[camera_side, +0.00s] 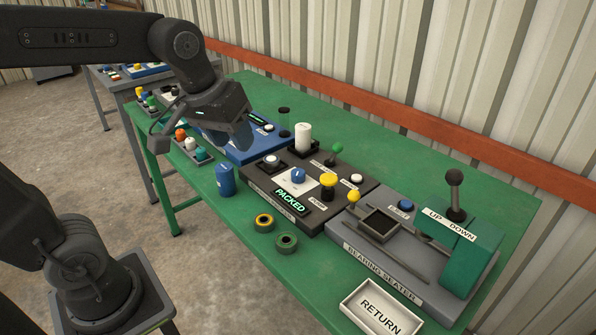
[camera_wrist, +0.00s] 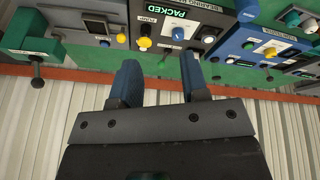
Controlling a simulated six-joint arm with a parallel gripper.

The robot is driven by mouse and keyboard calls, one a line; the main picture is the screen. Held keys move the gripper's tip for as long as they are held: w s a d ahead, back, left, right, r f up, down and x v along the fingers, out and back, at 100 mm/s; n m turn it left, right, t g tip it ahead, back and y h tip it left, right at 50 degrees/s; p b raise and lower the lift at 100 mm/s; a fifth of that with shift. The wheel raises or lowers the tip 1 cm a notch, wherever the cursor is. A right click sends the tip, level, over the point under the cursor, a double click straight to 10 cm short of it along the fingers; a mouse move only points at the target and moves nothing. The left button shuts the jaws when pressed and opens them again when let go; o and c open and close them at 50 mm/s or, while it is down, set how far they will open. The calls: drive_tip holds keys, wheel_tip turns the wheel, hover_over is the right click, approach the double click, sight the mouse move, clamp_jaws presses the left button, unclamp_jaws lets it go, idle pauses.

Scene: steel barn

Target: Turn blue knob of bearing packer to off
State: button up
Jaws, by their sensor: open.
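The bearing packer (camera_side: 268,202) is a dark box in the middle of the green table, with a lit display reading PACKED (camera_side: 291,201). Its blue knob (camera_side: 298,176) stands on a white plate behind the display. The blue knob also shows in the wrist view (camera_wrist: 178,33), beyond my fingertips. The knob's off mark is too small to read. My gripper (camera_side: 243,146) is open and empty, above and to the left of the packer in the side view. Its two dark blue fingers (camera_wrist: 160,62) are apart in the wrist view and do not touch the knob.
The packer also carries a yellow knob (camera_side: 328,181), a white cylinder (camera_side: 303,136) and a green ball lever (camera_side: 337,148). The bearing seater (camera_side: 378,261) stands right, a blue machine (camera_side: 243,153) left. A blue can (camera_side: 225,180), two rings and a RETURN tray (camera_side: 350,307) lie in front.

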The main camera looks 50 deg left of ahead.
drive_tip(key=o, duration=0.5)
drive_tip(key=w+a+n, duration=0.1)
drive_tip(key=w+n, duration=0.1)
drive_tip(key=w, duration=0.2)
drive_tip(key=w+a+f+n+g, duration=0.1)
drive_tip(key=w+n, duration=0.1)
drive_tip(key=w, duration=0.2)
drive_tip(key=w+a+f+n+g, duration=0.1)
drive_tip(key=w+a+n, duration=0.1)
drive_tip(key=w, duration=0.3)
drive_tip(key=shift+c, duration=0.2)
drive_tip(key=n+g, duration=0.2)
drive_tip(key=n, duration=0.4)
hover_over(298, 171)
wheel_tip(298, 171, down, 8)
wheel_tip(298, 171, down, 13)
drive_tip(key=shift+d, duration=0.1)
drive_tip(key=c, duration=0.9)
